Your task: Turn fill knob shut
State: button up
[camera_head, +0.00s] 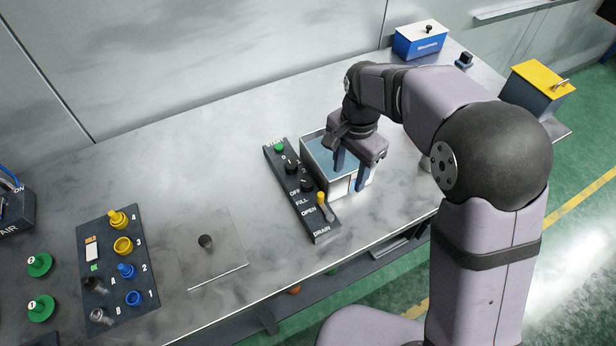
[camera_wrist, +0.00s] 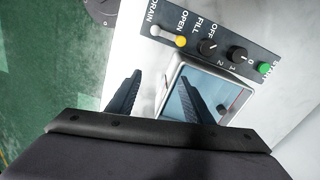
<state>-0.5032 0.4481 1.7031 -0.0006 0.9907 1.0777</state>
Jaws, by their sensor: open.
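The fill knob (camera_head: 307,186) is a black knob on the dark control panel (camera_head: 275,158), between the OFF and FILL labels. In the wrist view the fill knob (camera_wrist: 208,47) is beyond my fingertips, up and to the right, with a light pointer line whose exact setting I cannot tell. My gripper (camera_head: 351,176) is open and empty, pointing down over the metal tank beside the panel, apart from the knob. In the wrist view my gripper (camera_wrist: 160,75) shows both fingers spread, with the tank partly behind the right one.
The metal tank (camera_head: 345,188) holds bluish water. The panel also bears a second black knob (camera_head: 291,164), a green start button (camera_head: 279,147) and a yellow-tipped drain lever (camera_head: 321,200). A pegged board (camera_head: 108,250) stands left.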

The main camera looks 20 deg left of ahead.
aim_at(307, 182)
jog(key=a, duration=0.3)
jog(key=a+m, duration=0.1)
jog(key=a, duration=0.3)
jog(key=a+m, duration=0.1)
jog(key=a, duration=0.2)
jog(key=shift+w+a+f, duration=0.2)
jog(key=shift+a+f, duration=0.05)
jog(key=shift+f, duration=0.15)
jog(key=shift+d+f+p, duration=0.1)
jog(key=shift+f+p, duration=1.25)
jog(key=shift+f, duration=2.3)
jog(key=shift+c, duration=0.6)
jog(key=c, duration=1)
